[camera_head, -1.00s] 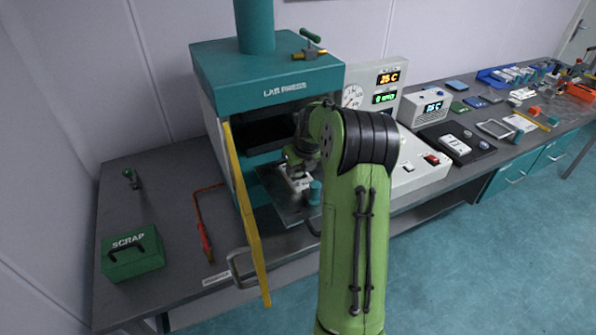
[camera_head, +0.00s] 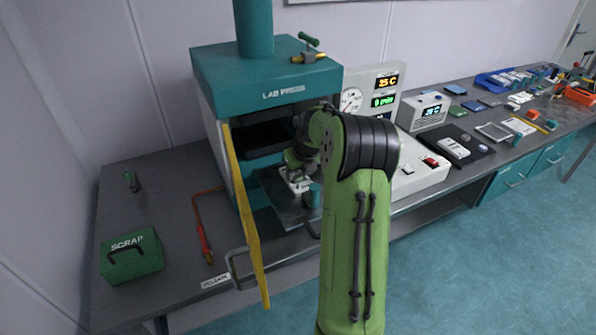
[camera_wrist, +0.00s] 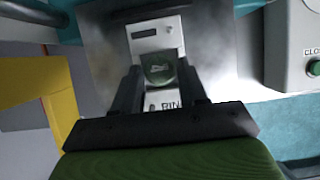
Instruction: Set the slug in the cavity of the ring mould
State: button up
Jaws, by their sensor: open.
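The ring mould (camera_wrist: 155,32) is a pale metal block with a partly visible label, lying on the press's lower plate. A round dark green slug (camera_wrist: 158,68) shows over the mould's cavity area. I cannot tell how deep it sits. My gripper (camera_wrist: 158,76) is open, with one dark finger on each side of the slug. It is hard to tell whether either finger touches it. In the head view my gripper (camera_head: 297,178) is low inside the press opening, and the mould is mostly hidden behind my arm.
The teal lab press (camera_head: 265,75) surrounds my gripper on top and behind. Its yellow guard door (camera_head: 247,215) stands open at the left. A small teal cylinder (camera_head: 315,195) stands close to my gripper's right. A control box (camera_head: 425,165) is farther right; a green scrap box (camera_head: 132,257) is at left.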

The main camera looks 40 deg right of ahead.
jog(key=shift+s+a+f+g, duration=0.15)
jog(key=shift+s+f, duration=0.1)
jog(key=shift+f, duration=0.25)
jog(key=shift+s+f+g, duration=0.15)
jog(key=shift+s+f, duration=0.1)
jog(key=shift+f, duration=0.25)
jog(key=shift+r+p, duration=0.3)
jog(key=shift+r, duration=0.05)
jog(key=w+d+p+v, duration=0.1)
jog(key=v, duration=1.1)
jog(key=shift+r, duration=0.35)
jog(key=shift+a, duration=0.2)
